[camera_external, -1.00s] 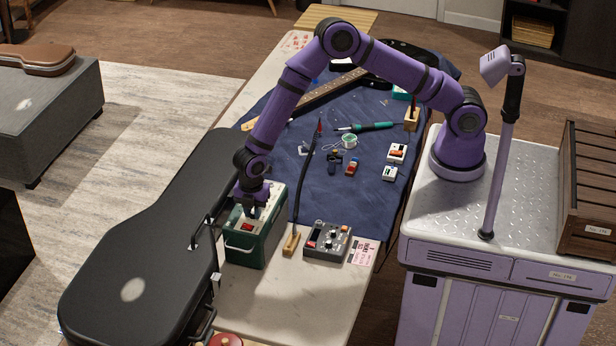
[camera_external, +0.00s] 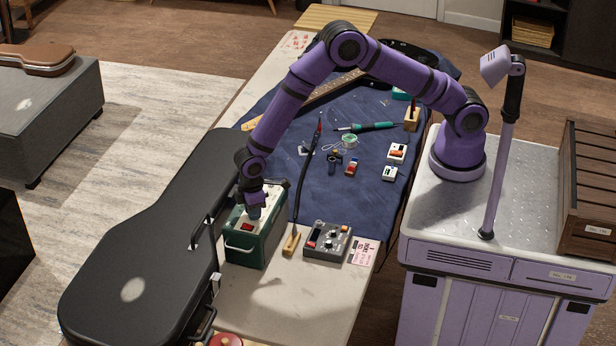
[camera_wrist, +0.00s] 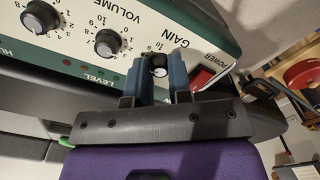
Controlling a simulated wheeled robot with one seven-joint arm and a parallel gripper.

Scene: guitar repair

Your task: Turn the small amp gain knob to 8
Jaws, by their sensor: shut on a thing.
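The small amp (camera_external: 268,240) is a green box with a cream top panel, near the front left of the bench. In the wrist view its panel shows knobs lettered VOLUME (camera_wrist: 107,43) and GAIN, and a red POWER switch (camera_wrist: 202,78). The gain knob (camera_wrist: 159,71) is dark with a pale cap and sits between my two blue fingers. My gripper (camera_external: 254,212) points down at the panel and is shut on this knob, also in the wrist view (camera_wrist: 161,66). The fingers hide most of its scale; I cannot read its pointer.
A black guitar case (camera_external: 150,245) lies left of the amp. A grey box with knobs (camera_external: 328,241) and a wooden block (camera_external: 291,243) with a dark upright rod stand to its right. Small tools lie on the blue cloth (camera_external: 330,185).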

